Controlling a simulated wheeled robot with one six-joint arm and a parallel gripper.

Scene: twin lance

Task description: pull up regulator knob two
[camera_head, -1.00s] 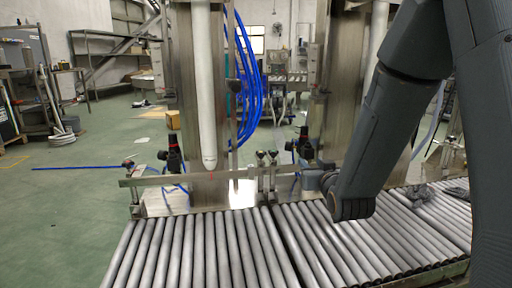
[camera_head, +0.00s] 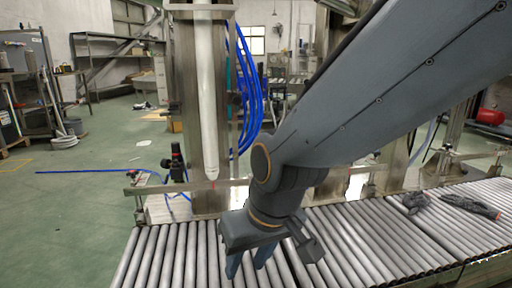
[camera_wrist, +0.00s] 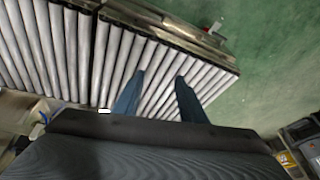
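A black regulator with a red ring near its knob (camera_head: 177,160) stands upright at the left lance, behind the metal rail. A second, similar regulator is hidden behind my arm in the head view; which one is number two I cannot tell. My gripper (camera_head: 248,266) points down over the rollers, in front of and to the right of the visible regulator. In the wrist view my gripper (camera_wrist: 160,78) shows two blue-grey fingers apart, with nothing between them but rollers below. No regulator is clearly seen in the wrist view.
The roller conveyor (camera_head: 160,255) runs across the front. A metal rail (camera_head: 150,188) stands along its back edge. A white lance tube (camera_head: 208,100) and blue hoses (camera_head: 247,90) hang behind. Dark gloves or rags (camera_head: 470,206) lie on the rollers at right. Green floor is open at left.

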